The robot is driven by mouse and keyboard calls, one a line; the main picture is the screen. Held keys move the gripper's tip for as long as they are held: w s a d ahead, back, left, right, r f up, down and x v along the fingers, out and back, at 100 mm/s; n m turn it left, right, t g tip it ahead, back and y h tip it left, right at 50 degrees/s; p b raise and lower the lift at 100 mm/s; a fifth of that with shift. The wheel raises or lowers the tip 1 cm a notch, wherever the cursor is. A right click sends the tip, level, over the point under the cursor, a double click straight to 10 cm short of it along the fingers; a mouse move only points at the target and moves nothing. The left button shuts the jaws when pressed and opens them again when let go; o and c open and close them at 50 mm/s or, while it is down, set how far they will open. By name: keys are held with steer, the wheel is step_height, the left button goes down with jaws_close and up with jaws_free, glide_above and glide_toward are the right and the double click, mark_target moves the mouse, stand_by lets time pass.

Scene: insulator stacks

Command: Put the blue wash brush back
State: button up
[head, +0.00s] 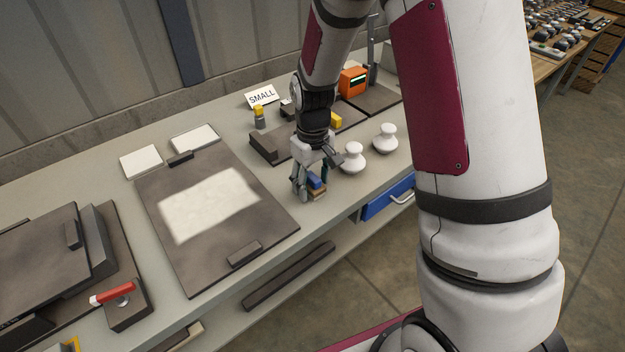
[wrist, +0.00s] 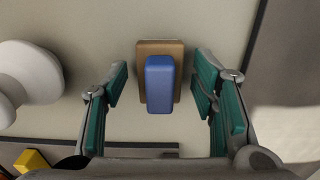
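The blue wash brush (wrist: 160,84) shows in the wrist view as a blue block on top of a tan base (wrist: 161,48). In the head view its blue part (head: 316,181) shows low between my fingers, near the front edge of the bench. My gripper (wrist: 160,92) is open, with one teal-padded finger on each side of the brush and a visible gap on both sides. In the head view my gripper (head: 309,184) points down over the brush and partly hides it. Whether the brush's base rests on the bench surface is hard to tell.
Two white insulators (head: 354,158) (head: 385,138) stand close to the right of my gripper. A dark board with a pale sheet (head: 210,205) lies to the left. A "SMALL" card (head: 262,96), a yellow-topped bottle (head: 260,118) and an orange device (head: 353,81) stand behind.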

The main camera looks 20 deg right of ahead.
mark_target(313, 176)
step_height(313, 176, up, 12)
steer(key=s+r+m+t, duration=0.2)
steer(key=s+r, duration=0.9)
steer(key=s+r+m+t, duration=0.1)
steer(key=s+r+t, duration=0.1)
steer(key=s, duration=1.2)
steer(key=shift+d+r+m, duration=0.15)
steer(key=shift+m, duration=0.15)
steer(key=shift+s, duration=0.1)
